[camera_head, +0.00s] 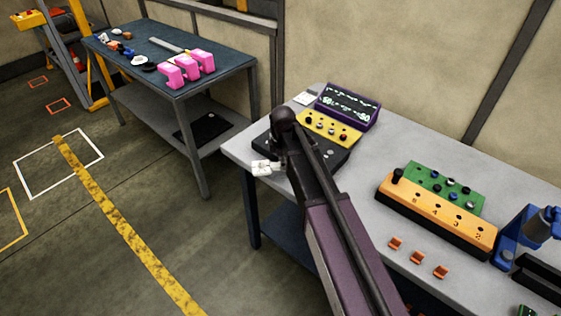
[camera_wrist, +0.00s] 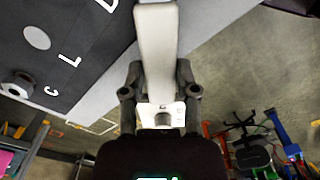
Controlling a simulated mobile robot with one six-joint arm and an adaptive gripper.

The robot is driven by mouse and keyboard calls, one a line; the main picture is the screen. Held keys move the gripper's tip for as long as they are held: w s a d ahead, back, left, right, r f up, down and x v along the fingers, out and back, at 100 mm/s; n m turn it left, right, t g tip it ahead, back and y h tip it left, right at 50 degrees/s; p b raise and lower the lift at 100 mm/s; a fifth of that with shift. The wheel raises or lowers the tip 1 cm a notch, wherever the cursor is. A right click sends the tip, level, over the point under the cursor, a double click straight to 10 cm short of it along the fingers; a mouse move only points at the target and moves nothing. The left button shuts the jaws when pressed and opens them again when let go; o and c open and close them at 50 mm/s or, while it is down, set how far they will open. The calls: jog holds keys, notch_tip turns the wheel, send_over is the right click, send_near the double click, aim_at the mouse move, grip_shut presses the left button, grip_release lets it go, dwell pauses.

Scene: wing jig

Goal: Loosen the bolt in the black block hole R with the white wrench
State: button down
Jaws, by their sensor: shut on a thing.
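A white end of the wrench (camera_head: 264,168) shows at the table's left corner in the head view. The black block (camera_head: 340,155) lies there, partly hidden by my arm. In the wrist view the black block (camera_wrist: 60,40) is left of the wrench, with letters C and L and part of another. A round metal bolt head (camera_wrist: 18,84) stands beside C. Hole R and its bolt cannot be made out.
A yellow block (camera_head: 330,128) and a purple panel (camera_head: 348,105) stand behind the black block. An orange block (camera_head: 436,218), green block (camera_head: 468,184) and orange clips (camera_head: 418,257) are to the right. A blue table (camera_head: 215,75) with pink parts stands further back.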

jog(key=shift+s+d+r+n, duration=0.15)
jog(key=shift+s+d+n, duration=0.05)
jog(key=shift+s+n, duration=0.75)
jog(key=shift+s, duration=0.1)
jog(key=shift+s+d+r+n, duration=0.1)
jog(key=shift+s+d+n, duration=0.15)
jog(key=shift+s+n, duration=0.25)
jog(key=shift+s+d+n, duration=0.25)
jog(key=shift+s+n, duration=0.2)
jog(key=shift+s, duration=0.05)
jog(key=shift+s+d, duration=0.1)
jog(key=shift+s+d+r+n+p, duration=0.1)
jog(key=shift+s+d+n+p, duration=0.1)
jog(key=shift+s+d+n, duration=0.25)
jog(key=shift+s+d+n+p, duration=0.15)
jog(key=shift+s+d+n, duration=0.1)
jog(key=shift+s+n, duration=0.4)
jog(key=shift+w, duration=0.25)
jog(key=shift+a, duration=0.1)
